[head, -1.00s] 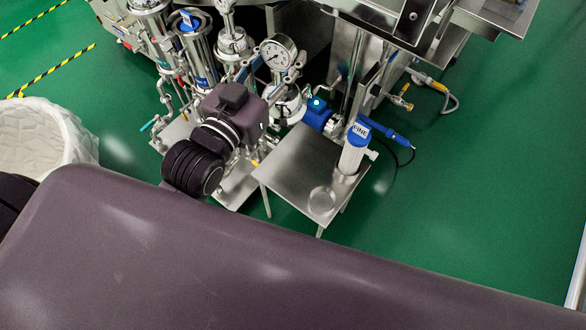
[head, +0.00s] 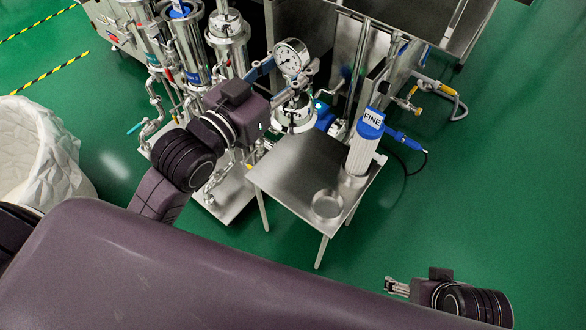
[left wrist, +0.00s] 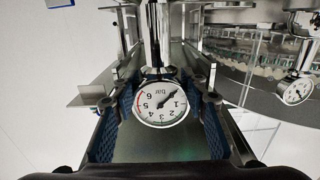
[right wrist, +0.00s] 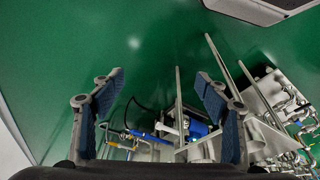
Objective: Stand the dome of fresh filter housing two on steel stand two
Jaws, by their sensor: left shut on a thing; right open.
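My left gripper (head: 283,80) has its blue-padded fingers on both sides of a round white pressure gauge (head: 291,57). The gauge also shows between the fingers in the left wrist view (left wrist: 160,103). A shiny steel dome (head: 296,118) shows just below the gauge, beyond the far left corner of a small steel table (head: 285,165). I cannot tell whether the dome hangs free or rests on something. No number shows on the table. My right gripper (head: 398,287) is open and empty; its spread fingers (right wrist: 160,100) show in the right wrist view.
A white cartridge (head: 361,155) with a blue cap marked FINE stands at the table's right side. An empty round steel ring (head: 327,206) is near its front corner. Several steel housings (head: 184,45) stand at the left. A white lined bin (head: 45,155) is far left.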

